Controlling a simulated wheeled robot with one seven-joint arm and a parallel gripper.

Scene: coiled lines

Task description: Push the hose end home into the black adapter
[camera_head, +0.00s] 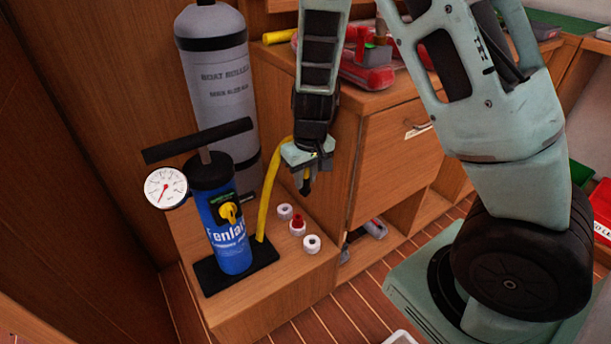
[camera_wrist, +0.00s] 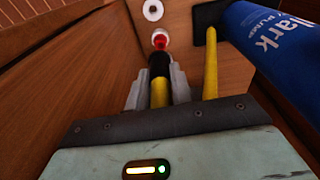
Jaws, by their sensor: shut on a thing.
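The yellow hose (camera_head: 263,205) rises from the pump's base and curves into my gripper (camera_head: 306,174). In the wrist view my gripper (camera_wrist: 158,92) is shut on the yellow hose end, which has a black tip (camera_wrist: 159,65). The tip points away from my gripper, toward a red adapter (camera_wrist: 160,39) in a white collar. In the head view the red adapter (camera_head: 297,222) stands below the tip, between two white collars. The nearer white collar (camera_head: 311,243) has a dark centre, and the farther one (camera_head: 285,211) looks pale. I cannot clearly make out a separate black adapter.
The blue pump (camera_head: 228,225) with a black handle and a gauge (camera_head: 166,188) stands left on a wooden ledge. A grey cylinder (camera_head: 222,85) stands behind it. A wooden cabinet (camera_head: 395,150) rises just right of my gripper. The ledge's front right is clear.

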